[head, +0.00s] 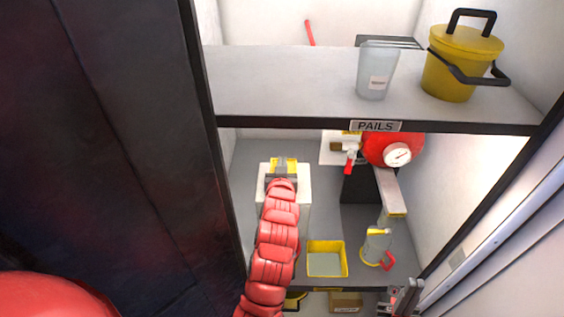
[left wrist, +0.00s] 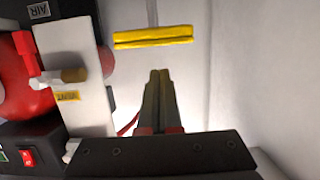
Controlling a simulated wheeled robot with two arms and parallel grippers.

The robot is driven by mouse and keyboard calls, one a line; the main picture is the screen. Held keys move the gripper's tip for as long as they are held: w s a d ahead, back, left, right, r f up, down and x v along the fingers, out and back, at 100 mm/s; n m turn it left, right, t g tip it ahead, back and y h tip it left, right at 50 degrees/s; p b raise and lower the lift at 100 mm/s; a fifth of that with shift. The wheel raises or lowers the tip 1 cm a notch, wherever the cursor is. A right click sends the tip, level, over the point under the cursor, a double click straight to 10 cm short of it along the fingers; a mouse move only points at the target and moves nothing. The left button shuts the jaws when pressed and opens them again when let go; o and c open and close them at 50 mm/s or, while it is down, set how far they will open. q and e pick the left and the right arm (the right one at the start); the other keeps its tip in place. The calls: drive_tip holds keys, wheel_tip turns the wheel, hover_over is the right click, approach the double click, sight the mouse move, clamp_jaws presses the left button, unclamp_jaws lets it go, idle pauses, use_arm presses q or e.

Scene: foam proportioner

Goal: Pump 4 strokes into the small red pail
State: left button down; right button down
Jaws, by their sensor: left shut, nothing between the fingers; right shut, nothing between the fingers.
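My left gripper (head: 282,179) is shut and empty at the top of a white block (head: 303,190). A yellow bar handle (head: 284,163) stands just beyond its fingertips. In the left wrist view the shut fingers (left wrist: 159,74) point at the yellow bar (left wrist: 153,37), with a gap visible between them in the picture. My right gripper (head: 405,297) is shut and empty at the bottom right. A grey cylinder (head: 377,246) with yellow trim and a red handle stands below a spout-like arm (head: 391,192). I cannot make out a small red pail for sure.
A red tank with a gauge (head: 398,154) and a red-levered valve (head: 349,163) sits under the PAILS shelf (head: 280,85). The shelf bears a clear cup (head: 376,70) and a lidded yellow pail (head: 460,65). A yellow tray (head: 326,260) lies right of my left arm. A dark panel (head: 110,130) fills the left.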

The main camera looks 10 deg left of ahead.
use_arm(q)
drive_tip(key=shift+s+f+p, duration=0.1)
drive_tip(key=shift+f+p, duration=0.2)
drive_tip(key=shift+f, duration=1.05)
wheel_tip(320, 180, down, 5)
drive_tip(key=b, duration=0.7)
drive_tip(key=shift+f, duration=0.2)
drive_tip(key=shift+r, duration=0.2)
